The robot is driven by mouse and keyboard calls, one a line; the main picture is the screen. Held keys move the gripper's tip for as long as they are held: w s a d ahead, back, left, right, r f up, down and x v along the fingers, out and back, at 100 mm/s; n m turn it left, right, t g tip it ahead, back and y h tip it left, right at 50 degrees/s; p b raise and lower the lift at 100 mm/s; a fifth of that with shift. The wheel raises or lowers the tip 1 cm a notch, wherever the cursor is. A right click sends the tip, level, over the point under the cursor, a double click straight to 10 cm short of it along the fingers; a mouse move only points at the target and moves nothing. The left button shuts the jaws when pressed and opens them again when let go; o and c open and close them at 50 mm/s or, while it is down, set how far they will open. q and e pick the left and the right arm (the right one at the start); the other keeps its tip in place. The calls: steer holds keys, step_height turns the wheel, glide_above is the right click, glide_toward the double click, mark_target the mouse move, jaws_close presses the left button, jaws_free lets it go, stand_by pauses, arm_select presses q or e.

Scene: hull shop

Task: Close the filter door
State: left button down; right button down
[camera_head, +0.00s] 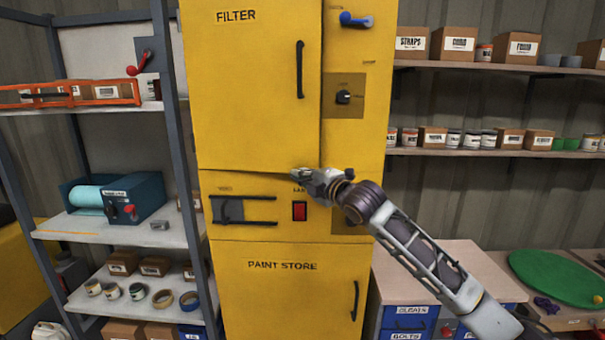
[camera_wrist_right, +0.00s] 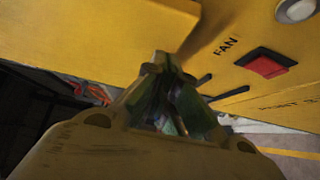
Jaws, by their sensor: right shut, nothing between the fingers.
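The yellow filter door (camera_head: 250,90), labelled FILTER, fills the upper left of the tall yellow cabinet in the head view. Its black upright handle (camera_head: 299,70) is near its right edge. Its lower edge looks slightly slanted, with a dark line under it, so it seems a little ajar; how far I cannot tell. My right gripper (camera_head: 300,173) is shut and empty at the door's lower right corner, above the red fan switch (camera_head: 299,211). In the right wrist view the gripper (camera_wrist_right: 165,68) is close to a yellow panel edge; contact is unclear. My left gripper is out of view.
Below is the paint store door (camera_head: 280,290) with a black handle. A panel with a black knob (camera_head: 343,97) and a blue lever (camera_head: 356,20) is right of the filter door. Shelves flank the cabinet; a drawer unit (camera_head: 440,262) stands at lower right.

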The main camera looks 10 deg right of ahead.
steer(key=shift+w, duration=0.35)
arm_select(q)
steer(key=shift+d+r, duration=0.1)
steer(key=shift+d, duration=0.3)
arm_select(e)
steer(key=shift+d, duration=0.1)
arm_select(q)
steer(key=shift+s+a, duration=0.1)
